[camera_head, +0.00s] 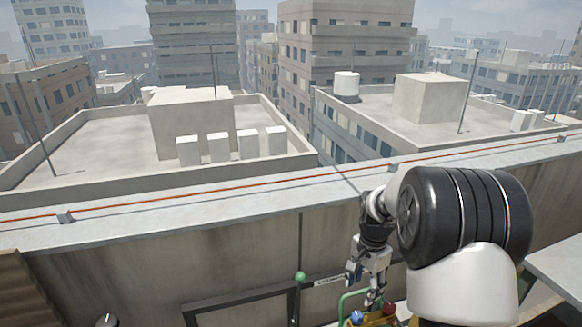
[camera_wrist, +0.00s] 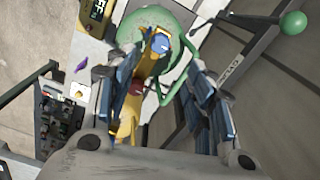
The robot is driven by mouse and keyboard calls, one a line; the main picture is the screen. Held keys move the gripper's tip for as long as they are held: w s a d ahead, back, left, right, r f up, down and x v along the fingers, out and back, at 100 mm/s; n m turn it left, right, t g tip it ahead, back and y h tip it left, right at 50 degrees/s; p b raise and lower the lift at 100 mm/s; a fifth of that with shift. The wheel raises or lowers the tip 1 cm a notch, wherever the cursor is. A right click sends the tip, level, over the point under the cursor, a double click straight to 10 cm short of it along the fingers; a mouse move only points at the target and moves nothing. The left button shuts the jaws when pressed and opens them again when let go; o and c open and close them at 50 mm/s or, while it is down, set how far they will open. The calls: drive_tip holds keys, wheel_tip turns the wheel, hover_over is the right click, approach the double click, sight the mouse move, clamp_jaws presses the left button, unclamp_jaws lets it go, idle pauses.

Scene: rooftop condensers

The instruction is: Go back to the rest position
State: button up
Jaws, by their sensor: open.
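My gripper (camera_head: 364,286) hangs from the arm on the right of the head view, close in front of the parapet wall. In the wrist view its two fingers (camera_wrist: 163,85) are spread apart. A yellow fitting (camera_wrist: 153,66) with a blue knob (camera_wrist: 161,43) and a red part (camera_wrist: 137,86) shows between the fingers. In the head view the yellow fitting (camera_head: 376,318) is just below the fingertips, with a red knob (camera_head: 389,308) beside it. I cannot tell whether the fingers touch it. A rounded green body (camera_wrist: 150,22) lies behind it.
The parapet (camera_head: 250,207) runs across the head view, with an orange cable along it. A green ball (camera_head: 300,276) on a rod stands left of the gripper. A device with a lit display (camera_wrist: 97,10) is at the wrist view's top. A grey surface (camera_head: 558,268) is at right.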

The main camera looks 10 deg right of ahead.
drive_tip(key=s+a+r+n+t, duration=0.1)
drive_tip(key=s+a+r+n, duration=0.2)
drive_tip(key=s+r, duration=0.45)
drive_tip(key=s+a+r+n+t, duration=0.1)
drive_tip(key=s+a+r+n, duration=0.25)
drive_tip(key=s+r, duration=0.4)
drive_tip(key=s+a+r+n+t, duration=0.1)
drive_tip(key=s+a+n, duration=0.1)
drive_tip(key=s, duration=0.5)
drive_tip(key=s+a+r+n+t, duration=0.1)
drive_tip(key=s+a+r+n, duration=0.1)
drive_tip(key=s+n, duration=0.2)
drive_tip(key=s, duration=0.2)
drive_tip(key=shift+s+t, duration=0.3)
drive_tip(key=shift+s, duration=0.1)
drive_tip(key=shift+d+r, duration=0.1)
drive_tip(key=shift+r, duration=0.05)
